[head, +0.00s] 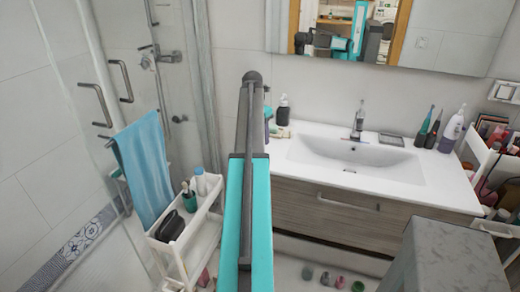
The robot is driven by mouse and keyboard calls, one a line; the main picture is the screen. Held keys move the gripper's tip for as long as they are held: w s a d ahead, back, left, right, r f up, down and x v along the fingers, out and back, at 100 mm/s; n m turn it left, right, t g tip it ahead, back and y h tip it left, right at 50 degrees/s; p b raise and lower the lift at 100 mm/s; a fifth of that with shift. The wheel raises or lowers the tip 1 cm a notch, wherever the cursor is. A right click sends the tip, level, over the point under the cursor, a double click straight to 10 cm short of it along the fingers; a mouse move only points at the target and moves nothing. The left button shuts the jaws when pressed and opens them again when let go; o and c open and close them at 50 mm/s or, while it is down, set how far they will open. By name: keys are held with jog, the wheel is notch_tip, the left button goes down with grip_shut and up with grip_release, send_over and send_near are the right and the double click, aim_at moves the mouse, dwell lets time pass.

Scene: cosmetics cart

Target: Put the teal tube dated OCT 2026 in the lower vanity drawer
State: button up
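The wooden vanity front (345,212) stands below the white sink counter, with a long handle on its upper drawer. The lower part is partly cut off and blocked, and I cannot tell whether a lower drawer is open there. A teal item (268,114) shows beside my arm at the counter's left end, partly hidden; I cannot tell whether it is a tube. No OCT 2026 date is readable anywhere. My teal and grey arm rises through the middle of the head view. My gripper is not in view.
A white cart (212,212) with bottles stands left, near a blue towel (145,170). A crowded cosmetics cart (480,160) stands right. A dark pump bottle (283,111) and a small tube (280,133) are on the counter. Several small containers (325,278) show low down.

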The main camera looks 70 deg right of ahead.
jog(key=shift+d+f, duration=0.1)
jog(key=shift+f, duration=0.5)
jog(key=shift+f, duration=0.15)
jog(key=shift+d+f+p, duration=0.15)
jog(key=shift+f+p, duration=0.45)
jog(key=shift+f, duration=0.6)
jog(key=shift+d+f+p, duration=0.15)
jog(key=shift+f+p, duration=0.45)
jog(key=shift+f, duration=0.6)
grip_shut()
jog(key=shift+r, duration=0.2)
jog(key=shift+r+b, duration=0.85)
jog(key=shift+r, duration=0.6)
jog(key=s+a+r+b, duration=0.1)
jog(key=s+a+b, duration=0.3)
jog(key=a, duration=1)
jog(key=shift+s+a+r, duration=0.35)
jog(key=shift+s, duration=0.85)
